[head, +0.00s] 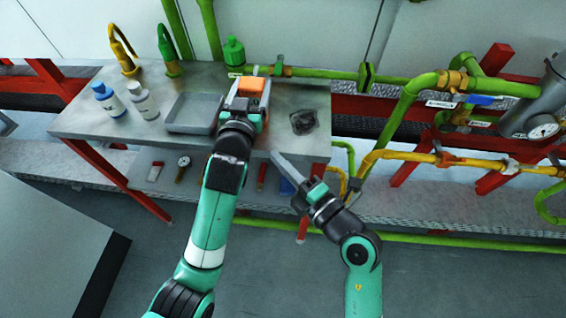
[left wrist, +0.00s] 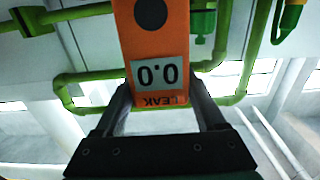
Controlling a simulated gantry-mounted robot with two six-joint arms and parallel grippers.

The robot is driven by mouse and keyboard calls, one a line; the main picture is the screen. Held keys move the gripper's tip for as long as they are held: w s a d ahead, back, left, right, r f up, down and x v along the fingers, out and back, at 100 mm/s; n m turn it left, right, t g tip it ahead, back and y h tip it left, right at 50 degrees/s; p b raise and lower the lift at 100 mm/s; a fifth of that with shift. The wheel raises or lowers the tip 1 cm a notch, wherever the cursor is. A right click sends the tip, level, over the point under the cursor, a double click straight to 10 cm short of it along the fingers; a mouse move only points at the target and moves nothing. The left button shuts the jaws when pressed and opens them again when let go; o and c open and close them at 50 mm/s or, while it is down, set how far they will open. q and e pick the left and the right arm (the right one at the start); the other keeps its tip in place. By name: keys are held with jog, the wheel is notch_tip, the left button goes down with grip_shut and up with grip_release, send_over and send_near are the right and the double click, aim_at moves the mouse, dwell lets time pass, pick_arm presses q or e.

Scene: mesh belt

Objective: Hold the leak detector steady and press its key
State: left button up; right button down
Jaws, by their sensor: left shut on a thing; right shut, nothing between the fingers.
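The orange leak detector (head: 251,86) is between the fingers of my left gripper (head: 249,100), over the back part of the metal table. In the left wrist view, the detector (left wrist: 150,45) shows a screen reading 0.0 and the word LEAK, both upside down. A dark round key (left wrist: 150,13) sits on its face near the top edge of that view. My left gripper's fingers (left wrist: 163,105) hold it from both sides at the LEAK end. My right gripper (head: 275,155) is shut and empty, near the table's front edge, apart from the detector and lower in the head view.
The metal table (head: 85,118) carries a grey tray (head: 190,126), a blue-capped bottle (head: 108,98), a white bottle (head: 143,100) and a dark crumpled thing (head: 303,121). Green pipes (head: 400,105) and yellow pipes (head: 395,155) run behind and to the right. A gauge (head: 183,162) lies lower down.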

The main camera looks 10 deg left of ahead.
pick_arm(q)
jog(key=shift+f, duration=0.3)
pick_arm(e)
jog(key=shift+s+d, duration=0.3)
jog(key=shift+d, duration=0.05)
pick_arm(q)
jog(key=o, duration=1.5)
jog(key=shift+r, duration=0.15)
